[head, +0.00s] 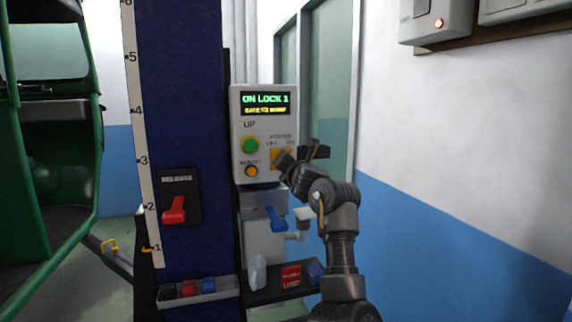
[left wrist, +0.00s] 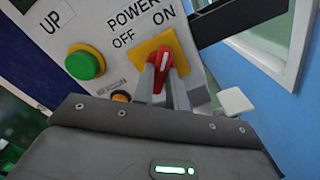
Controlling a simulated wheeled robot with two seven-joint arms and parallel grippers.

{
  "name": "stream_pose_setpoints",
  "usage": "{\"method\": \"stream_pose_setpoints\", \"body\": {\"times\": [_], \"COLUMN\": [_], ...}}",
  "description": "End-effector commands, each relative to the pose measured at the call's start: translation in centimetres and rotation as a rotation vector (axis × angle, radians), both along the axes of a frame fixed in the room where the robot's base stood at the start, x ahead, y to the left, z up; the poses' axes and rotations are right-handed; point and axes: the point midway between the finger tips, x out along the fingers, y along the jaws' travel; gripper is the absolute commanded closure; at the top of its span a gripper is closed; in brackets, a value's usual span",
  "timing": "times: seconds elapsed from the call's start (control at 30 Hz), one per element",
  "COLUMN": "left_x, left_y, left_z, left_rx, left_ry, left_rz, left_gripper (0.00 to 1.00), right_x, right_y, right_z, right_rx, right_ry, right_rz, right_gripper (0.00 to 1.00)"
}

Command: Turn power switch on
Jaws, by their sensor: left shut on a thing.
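The power switch is a red knob (left wrist: 166,56) with a white mark on a yellow plate (left wrist: 150,44), labelled POWER, OFF and ON. In the left wrist view the mark leans toward the ON side. My left gripper (left wrist: 162,78) has its two grey fingers on either side of the knob and is shut on it. In the head view my left gripper (head: 284,162) reaches the control box (head: 250,173) from the lower right and hides the knob; part of the yellow plate (head: 277,153) shows. The lit display (head: 265,103) reads "ON LOCK 1" above a blurred yellow line. My right gripper is out of view.
A green UP button (head: 250,145) and an orange button (head: 251,171) are left of the switch. A red release lever (head: 174,211) is on the blue column (head: 185,100). A blue lever (head: 276,218) and a black shelf (head: 262,297) sit below. A black bar (left wrist: 228,24) juts out right of the switch.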

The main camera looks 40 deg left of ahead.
Motion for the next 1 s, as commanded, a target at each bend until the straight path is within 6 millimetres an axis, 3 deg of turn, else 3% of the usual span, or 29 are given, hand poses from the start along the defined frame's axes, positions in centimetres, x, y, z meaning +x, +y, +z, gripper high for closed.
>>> {"method": "stream_pose_setpoints", "body": {"times": [0.43,0.47,0.63,1.0], "left_x": [0.03,0.03,0.02,-0.37], "left_y": [-0.03,-0.03,-0.01,-0.67], "left_z": [0.06,0.06,0.04,-0.06], "left_rx": [0.008,0.008,0.007,0.006], "left_ry": [0.009,0.009,0.009,0.007], "left_rz": [-0.001,-0.001,-0.001,-0.001], "left_gripper": [1.00,0.84,0.64,0.64], "right_x": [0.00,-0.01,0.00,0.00], "right_y": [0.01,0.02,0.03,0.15], "right_z": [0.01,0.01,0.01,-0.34], "right_rx": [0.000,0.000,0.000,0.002], "right_ry": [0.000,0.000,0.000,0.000], "right_rz": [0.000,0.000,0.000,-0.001], "right_gripper": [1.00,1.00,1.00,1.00]}}
